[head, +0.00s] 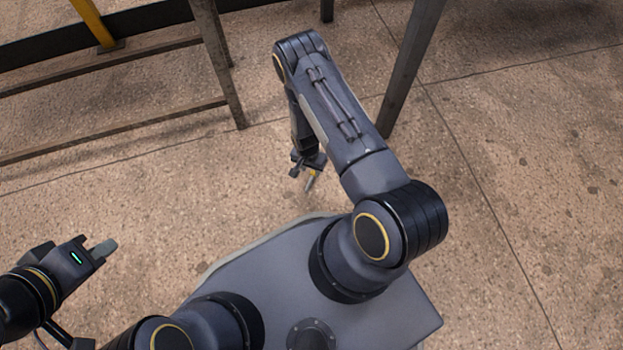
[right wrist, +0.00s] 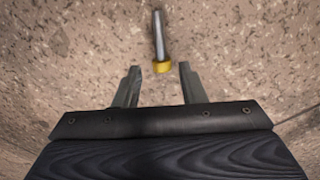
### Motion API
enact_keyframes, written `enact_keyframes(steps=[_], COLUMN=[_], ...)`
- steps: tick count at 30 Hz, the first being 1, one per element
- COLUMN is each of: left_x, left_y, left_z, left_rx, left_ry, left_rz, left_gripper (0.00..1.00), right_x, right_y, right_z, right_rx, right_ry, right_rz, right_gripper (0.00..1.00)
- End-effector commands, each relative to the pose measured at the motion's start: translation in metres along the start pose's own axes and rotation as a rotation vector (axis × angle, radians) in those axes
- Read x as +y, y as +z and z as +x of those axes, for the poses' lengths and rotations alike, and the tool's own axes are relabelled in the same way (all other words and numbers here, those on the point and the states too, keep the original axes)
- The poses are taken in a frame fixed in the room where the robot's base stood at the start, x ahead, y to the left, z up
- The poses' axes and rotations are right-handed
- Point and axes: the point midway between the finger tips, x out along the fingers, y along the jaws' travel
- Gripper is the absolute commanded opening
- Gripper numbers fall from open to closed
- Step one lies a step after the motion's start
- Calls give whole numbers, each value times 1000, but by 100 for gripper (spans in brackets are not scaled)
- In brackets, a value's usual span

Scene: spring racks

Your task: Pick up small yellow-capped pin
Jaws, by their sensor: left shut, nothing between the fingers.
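The small yellow-capped pin (right wrist: 159,38) shows in the right wrist view as a grey shaft with a yellow cap at the end nearer my gripper. In the head view the pin (head: 310,182) is a small grey and yellow piece just below my right gripper (head: 308,165). In the right wrist view my right gripper (right wrist: 159,70) is open, its fingers apart on either side of the cap's line. The cap appears between or just beyond the fingertips; I cannot tell the exact gap. My left gripper (head: 105,249) is shut and empty at the lower left, far from the pin.
Speckled tan floor (head: 520,150) lies around and under the pin, with thin joint lines. Dark metal rack legs (head: 218,65) and (head: 408,70) another leg stand behind my right arm. A yellow post (head: 93,22) is at the upper left. The floor on the right is clear.

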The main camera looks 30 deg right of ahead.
Motion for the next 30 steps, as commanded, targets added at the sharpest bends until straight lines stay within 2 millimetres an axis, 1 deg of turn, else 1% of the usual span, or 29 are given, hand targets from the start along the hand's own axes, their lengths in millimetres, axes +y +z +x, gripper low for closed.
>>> enact_keyframes(steps=[1,5,10,12,15,20,21,27,29,30], left_x=[-2,-5,-12,-14,-14,-14,-14,-14,-14,-14], left_y=[2,5,14,15,16,15,15,15,15,15], left_z=[5,10,27,30,32,30,30,30,30,30], left_rx=[0,0,0,0,0,0,0,0,0,0], left_ry=[0,0,0,0,0,0,0,0,0,0], left_rz=[0,0,0,0,0,0,0,0,0,0], left_gripper=[0,0,0,0,0,0,0,0,0,0], right_x=[0,-1,-2,-2,-2,-2,-2,-2,-1,-1], right_y=[0,1,4,3,3,3,3,3,3,3], right_z=[9,19,47,55,61,59,59,59,59,59], right_rx=[-1,-2,-3,-3,-3,-2,-2,-2,-2,-2], right_ry=[0,0,1,1,0,0,0,0,0,0], right_rz=[0,0,-1,0,0,-1,-1,-1,-1,-1], right_gripper=[37,37,37,37,37,37,36,10,2,0])
